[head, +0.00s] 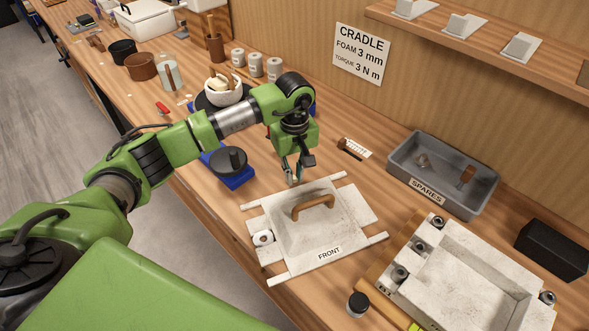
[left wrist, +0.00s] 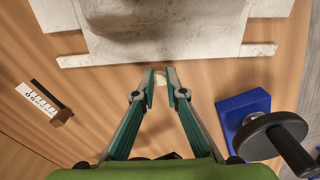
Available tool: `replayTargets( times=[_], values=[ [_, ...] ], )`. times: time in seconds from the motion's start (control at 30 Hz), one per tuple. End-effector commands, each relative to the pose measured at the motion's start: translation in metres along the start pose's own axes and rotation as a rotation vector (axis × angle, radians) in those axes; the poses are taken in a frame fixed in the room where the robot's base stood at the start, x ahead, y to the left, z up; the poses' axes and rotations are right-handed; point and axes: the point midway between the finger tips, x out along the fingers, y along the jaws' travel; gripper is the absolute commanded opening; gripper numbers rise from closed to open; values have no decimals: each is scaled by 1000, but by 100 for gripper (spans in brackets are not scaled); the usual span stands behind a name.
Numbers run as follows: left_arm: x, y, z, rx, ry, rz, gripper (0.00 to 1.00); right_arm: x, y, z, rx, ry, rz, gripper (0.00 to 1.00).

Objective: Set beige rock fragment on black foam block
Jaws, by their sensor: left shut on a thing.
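My left gripper (head: 292,178) is shut on a small beige rock fragment, just behind the white plaster panel marked FRONT. A black block (head: 552,249), which looks like the foam block, lies at the right edge of the bench, well away from the gripper. Its top looks bare. My right gripper is not in view.
The white panel (head: 350,236) with a brown handle lies in front of my left gripper. A grey SPARES bin (head: 397,176) and a white plaster frame (head: 420,290) with bolts stand to the right. A blue base with a black disc (head: 231,160) is on the left.

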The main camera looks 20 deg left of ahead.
Motion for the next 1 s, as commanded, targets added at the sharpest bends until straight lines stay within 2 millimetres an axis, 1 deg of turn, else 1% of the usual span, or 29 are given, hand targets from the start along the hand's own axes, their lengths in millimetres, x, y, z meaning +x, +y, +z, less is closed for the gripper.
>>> replayTargets(
  times=[0.2, 0.33, 0.37, 0.4, 0.77, 0.83, 0.9, 1.0],
  values=[
    [1, 0, 0, 0, 0, 1, 4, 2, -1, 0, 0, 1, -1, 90],
    [5, 0, 0, 0, 1, 1, 4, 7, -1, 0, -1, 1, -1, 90],
    [4, 0, 0, 0, 1, 1, 20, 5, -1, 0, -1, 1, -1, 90],
    [3, 0, 0, 0, 0, 1, 28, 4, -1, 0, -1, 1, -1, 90],
    [2, 0, 0, 0, 0, 1, 28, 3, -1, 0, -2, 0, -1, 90],
    [-2, 0, 0, 0, 0, 1, 28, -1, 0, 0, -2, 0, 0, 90],
    [-7, 2, -1, 0, 3, 5, 28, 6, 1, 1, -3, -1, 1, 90],
    [-25, 2, -1, 2, 5, 7, 28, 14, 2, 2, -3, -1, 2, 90]
  ],
)
